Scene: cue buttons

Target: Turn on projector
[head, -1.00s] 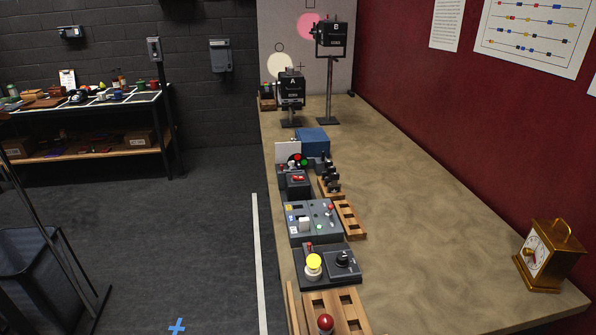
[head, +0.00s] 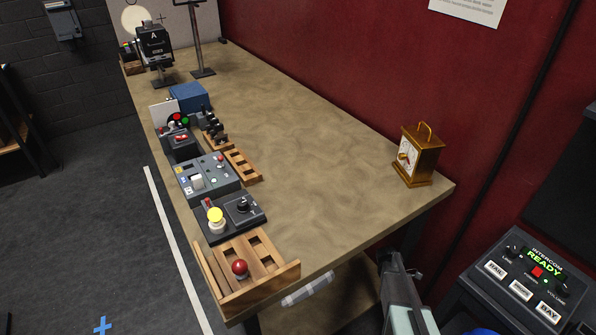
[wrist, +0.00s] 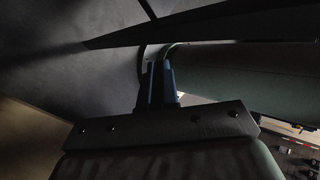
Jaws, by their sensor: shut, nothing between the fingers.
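A black lamp-like unit marked A (head: 154,42) stands on a short stand at the far end of the long table (head: 300,130). A second stand (head: 197,40) is beside it; its top is cut off. Whether either is the projector I cannot tell. Control boxes line the table's left edge: one with red and green round parts (head: 178,120), a grey panel with a white switch (head: 207,178), and a dark box with a yellow button and black knob (head: 230,215). My gripper (wrist: 158,84) shows dark and shut in the wrist view, with nothing between its fingers, away from the controls.
A brass clock (head: 417,157) stands at the right edge. An intercom console (head: 530,278) reading READY is at lower right. The table's middle is clear. A red wall (head: 350,60) runs behind.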

